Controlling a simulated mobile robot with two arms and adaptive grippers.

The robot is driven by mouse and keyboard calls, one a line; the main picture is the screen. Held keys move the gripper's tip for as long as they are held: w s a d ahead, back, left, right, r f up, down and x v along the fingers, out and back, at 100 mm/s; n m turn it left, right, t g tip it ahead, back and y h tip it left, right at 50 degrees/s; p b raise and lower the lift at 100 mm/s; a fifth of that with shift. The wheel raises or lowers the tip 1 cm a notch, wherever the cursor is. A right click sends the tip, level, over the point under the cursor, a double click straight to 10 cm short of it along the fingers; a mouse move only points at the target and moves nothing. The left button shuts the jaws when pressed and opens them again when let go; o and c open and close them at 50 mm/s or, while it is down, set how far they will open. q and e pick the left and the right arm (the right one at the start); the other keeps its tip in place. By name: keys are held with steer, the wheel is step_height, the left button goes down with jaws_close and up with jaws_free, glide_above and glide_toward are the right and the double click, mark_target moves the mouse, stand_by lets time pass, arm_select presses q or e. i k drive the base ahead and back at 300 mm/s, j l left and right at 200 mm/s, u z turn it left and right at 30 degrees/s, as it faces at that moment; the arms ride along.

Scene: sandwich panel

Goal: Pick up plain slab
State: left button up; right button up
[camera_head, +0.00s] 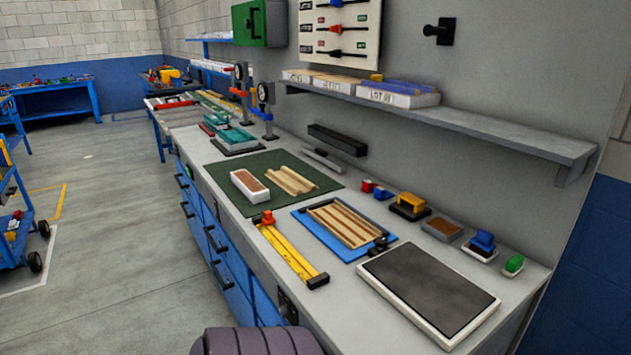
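On the green mat (222,172) lie a white block with a brown top face (249,186) and, to its right, a tan ridged piece (291,181). Closer, a blue tray (343,249) holds a slatted wood-coloured panel. At the near right end of the bench lies a large flat dark plate with a white rim (429,289). The block with the brown top has a flat face, but I cannot tell for sure which piece is the plain slab. Neither of my grippers is in view.
A yellow bar tool (290,253) with a red knob lies left of the blue tray. Small coloured tools (409,206) line the back of the bench (375,221). A wall shelf (480,127) overhangs the back. Floor (120,250) left of the bench is open.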

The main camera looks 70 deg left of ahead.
mark_target(255, 191)
steer(key=u, duration=2.8)
steer(key=i+j, duration=0.1)
